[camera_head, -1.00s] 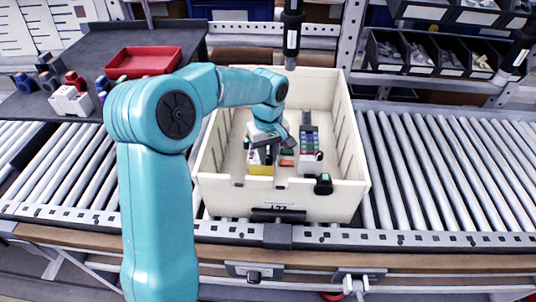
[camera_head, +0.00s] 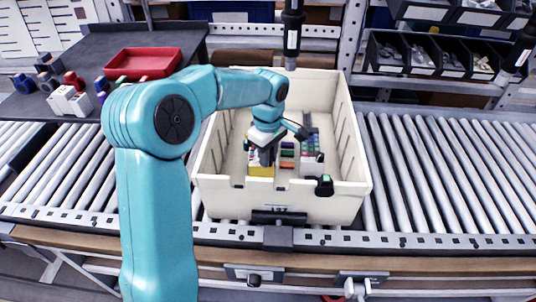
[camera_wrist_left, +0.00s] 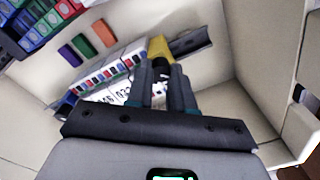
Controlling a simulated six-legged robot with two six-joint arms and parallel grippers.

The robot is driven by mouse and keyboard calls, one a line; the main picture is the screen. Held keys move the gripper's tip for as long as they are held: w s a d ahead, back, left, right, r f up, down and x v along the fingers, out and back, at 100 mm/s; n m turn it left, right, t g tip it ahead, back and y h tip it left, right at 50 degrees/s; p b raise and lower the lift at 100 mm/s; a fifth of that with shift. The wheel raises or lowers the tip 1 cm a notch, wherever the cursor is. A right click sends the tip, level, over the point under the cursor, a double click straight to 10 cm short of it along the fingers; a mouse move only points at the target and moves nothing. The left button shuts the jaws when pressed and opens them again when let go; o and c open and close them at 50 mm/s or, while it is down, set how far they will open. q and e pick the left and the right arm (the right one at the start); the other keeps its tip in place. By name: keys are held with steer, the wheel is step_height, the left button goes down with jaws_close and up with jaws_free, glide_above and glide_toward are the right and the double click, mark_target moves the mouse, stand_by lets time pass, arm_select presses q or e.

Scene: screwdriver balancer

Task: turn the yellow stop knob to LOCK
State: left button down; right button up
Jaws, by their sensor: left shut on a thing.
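A yellow stop piece (camera_head: 260,171) sits at the near end of a row of white terminal blocks inside the cream tote (camera_head: 223,189). It also shows in the left wrist view (camera_wrist_left: 160,48), just beyond my fingertips, at the end of the block row near a bare dark rail. My left gripper (camera_head: 267,158) reaches down into the tote. In the wrist view the gripper (camera_wrist_left: 161,68) is shut at the yellow piece, its fingers close together. The fingers hide part of the yellow piece, and no separate knob or LOCK mark can be made out. My right gripper is out of view.
A second block row with coloured tops (camera_wrist_left: 32,28) and loose orange (camera_wrist_left: 103,32) and green (camera_wrist_left: 84,44) pieces lie beside the gripped row. The tote walls surround the gripper. A black tool (camera_head: 291,38) hangs above the tote's back. Rollers flank the tote.

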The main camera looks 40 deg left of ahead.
arm_select(q)
steer(key=shift+r, duration=0.15)
steer(key=c, duration=1)
jaws_free()
step_height(320, 180, up, 16)
steer(key=shift+r+p, duration=0.1)
steer(key=shift+p, duration=1.1)
